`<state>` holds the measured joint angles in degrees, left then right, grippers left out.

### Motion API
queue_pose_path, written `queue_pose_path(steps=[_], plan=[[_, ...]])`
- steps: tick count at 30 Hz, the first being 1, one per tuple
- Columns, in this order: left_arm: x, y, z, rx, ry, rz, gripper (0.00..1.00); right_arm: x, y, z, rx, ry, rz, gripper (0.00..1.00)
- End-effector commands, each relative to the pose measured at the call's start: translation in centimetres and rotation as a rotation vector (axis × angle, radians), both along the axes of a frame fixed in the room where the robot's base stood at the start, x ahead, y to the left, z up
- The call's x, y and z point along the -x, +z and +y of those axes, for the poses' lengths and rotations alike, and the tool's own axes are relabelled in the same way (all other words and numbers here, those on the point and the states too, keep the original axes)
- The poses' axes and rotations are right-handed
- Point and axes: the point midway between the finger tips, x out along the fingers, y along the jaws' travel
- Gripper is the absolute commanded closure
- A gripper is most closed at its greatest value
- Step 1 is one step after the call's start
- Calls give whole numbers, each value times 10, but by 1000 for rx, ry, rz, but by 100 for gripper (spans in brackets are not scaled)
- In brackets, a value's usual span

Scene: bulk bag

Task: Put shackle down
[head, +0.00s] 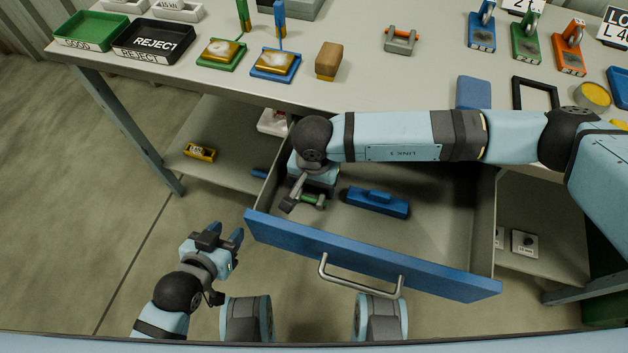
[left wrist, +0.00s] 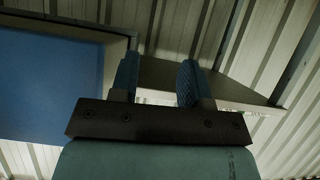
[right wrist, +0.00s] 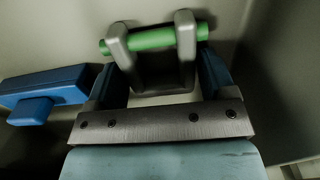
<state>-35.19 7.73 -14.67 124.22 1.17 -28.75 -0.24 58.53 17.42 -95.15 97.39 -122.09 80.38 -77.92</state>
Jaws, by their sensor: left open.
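A grey shackle with a green pin (right wrist: 155,62) is in the open blue-fronted drawer (head: 370,256), at its left side. It also shows in the head view (head: 312,200). My right gripper (right wrist: 162,85) reaches down into the drawer with its fingers on either side of the shackle. Whether the fingers press on it is unclear, and so is whether it rests on the drawer floor. My left gripper (head: 236,240) is open and empty, outside the drawer to its left. It also shows in the left wrist view (left wrist: 160,85). Another shackle with an orange pin (head: 401,40) stands on the bench.
A blue block with a raised handle (head: 376,201) lies in the drawer right of the shackle. The drawer's right part is clear. The bench (head: 375,85) above holds trays, weights, a wooden block (head: 328,62) and a black frame (head: 535,93). My right arm crosses above the drawer.

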Motion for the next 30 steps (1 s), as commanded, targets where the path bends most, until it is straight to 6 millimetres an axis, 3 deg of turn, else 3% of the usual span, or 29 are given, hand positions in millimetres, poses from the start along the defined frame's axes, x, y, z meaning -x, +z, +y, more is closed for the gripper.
queue_pose_path(steps=[2,14,24,30], plan=[[0,2,0,0,0,-2,57,0,0,0,0,0,0,6],[0,7,0,-3,-1,-2,57,-1,10,0,-1,0,-1,6],[1,5,2,-13,1,5,57,-1,80,0,-1,0,-3,6],[2,1,3,-19,1,15,57,0,112,0,-1,1,-1,6]])
